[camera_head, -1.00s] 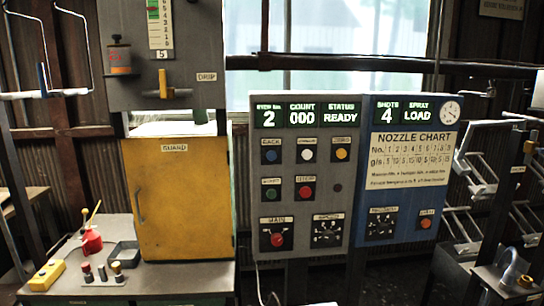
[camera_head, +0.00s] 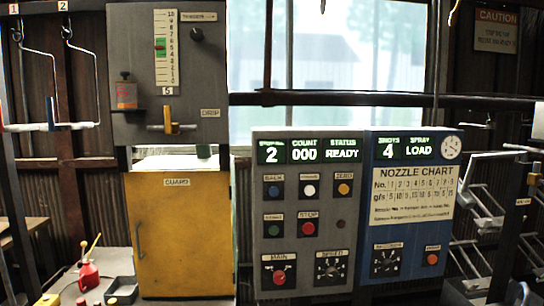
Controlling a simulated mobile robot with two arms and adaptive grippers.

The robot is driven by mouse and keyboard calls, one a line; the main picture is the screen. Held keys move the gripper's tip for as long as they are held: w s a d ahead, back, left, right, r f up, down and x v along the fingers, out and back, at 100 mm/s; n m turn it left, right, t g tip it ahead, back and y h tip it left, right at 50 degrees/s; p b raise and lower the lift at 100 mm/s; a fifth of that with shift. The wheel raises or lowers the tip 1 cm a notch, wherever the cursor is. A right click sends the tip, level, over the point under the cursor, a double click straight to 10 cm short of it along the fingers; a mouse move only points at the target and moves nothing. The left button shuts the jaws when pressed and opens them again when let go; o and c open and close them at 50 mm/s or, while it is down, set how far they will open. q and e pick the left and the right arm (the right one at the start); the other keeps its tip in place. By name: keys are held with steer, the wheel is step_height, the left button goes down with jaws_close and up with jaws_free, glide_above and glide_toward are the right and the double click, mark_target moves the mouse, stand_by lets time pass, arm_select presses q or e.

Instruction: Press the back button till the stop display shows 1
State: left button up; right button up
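The back button (camera_head: 273,190) is a blue round button on a dark plate, at the upper left of the grey control panel (camera_head: 322,228). Its label reads BACK. The stop display (camera_head: 271,152) is at the panel's top left and shows a green-white 2. Beside it the count display (camera_head: 304,150) reads 000 and the status display (camera_head: 342,149) reads READY. Neither of my grippers is in view, and nothing covers the button.
White, yellow, green and red buttons surround the back button; the red stop button (camera_head: 308,229) is below right. A blue panel (camera_head: 400,240) adjoins on the right. A yellow guard cabinet (camera_head: 185,240) stands left. Wire hangers (camera_head: 82,50) hang at far left.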

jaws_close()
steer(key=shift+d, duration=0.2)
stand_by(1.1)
